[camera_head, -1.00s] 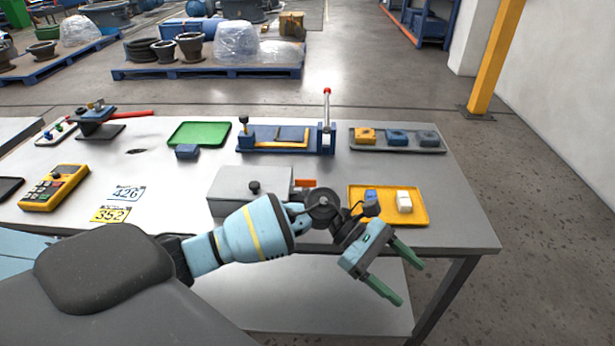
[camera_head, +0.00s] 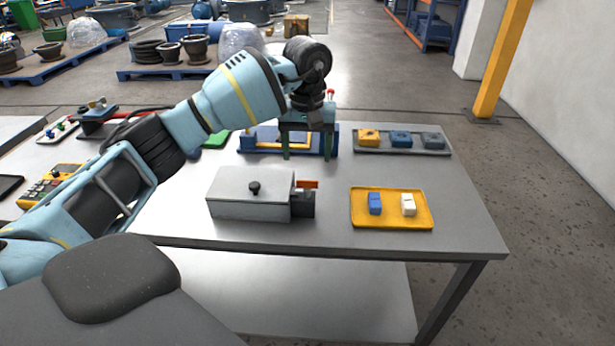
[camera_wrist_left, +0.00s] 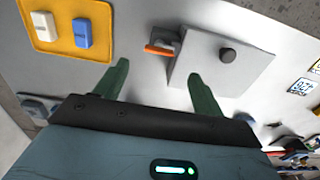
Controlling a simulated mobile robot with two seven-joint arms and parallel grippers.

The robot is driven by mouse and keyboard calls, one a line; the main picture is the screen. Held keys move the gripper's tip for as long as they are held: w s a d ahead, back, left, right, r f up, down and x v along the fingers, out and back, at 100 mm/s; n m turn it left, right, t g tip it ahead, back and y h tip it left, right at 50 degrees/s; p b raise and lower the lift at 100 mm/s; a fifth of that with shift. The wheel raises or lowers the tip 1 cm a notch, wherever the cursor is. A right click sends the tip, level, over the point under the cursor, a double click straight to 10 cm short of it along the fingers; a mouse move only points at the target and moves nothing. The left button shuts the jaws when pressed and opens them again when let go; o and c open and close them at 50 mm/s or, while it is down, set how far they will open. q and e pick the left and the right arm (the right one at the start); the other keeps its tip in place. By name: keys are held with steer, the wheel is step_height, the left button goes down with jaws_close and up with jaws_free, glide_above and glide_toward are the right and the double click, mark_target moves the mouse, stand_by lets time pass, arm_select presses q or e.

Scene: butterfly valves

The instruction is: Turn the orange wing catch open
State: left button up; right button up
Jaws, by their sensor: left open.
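The orange wing catch (camera_head: 308,184) sits on a dark block at the right end of a grey box (camera_head: 240,208) with a black knob on its lid. In the left wrist view the catch (camera_wrist_left: 158,49) lies ahead of the fingertips, and the box (camera_wrist_left: 205,66) is to its right. My left gripper (camera_head: 307,147) is open and empty, pointing down above the table, behind the catch in the head view. Its green fingers (camera_wrist_left: 160,80) are spread apart and do not touch the catch. My right gripper is out of view.
A yellow tray (camera_head: 390,220) with a blue and a white block lies right of the box. A blue fixture (camera_head: 250,147) stands behind, partly hidden by my gripper. A grey tray (camera_head: 400,150) with several blocks is at the back right. The table between is clear.

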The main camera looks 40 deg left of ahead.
mark_target(306, 188)
arm_select(q)
step_height(306, 188, down, 7)
steer(key=shift+r, duration=0.2)
steer(key=shift+f, duration=0.55)
steer(key=c, duration=1)
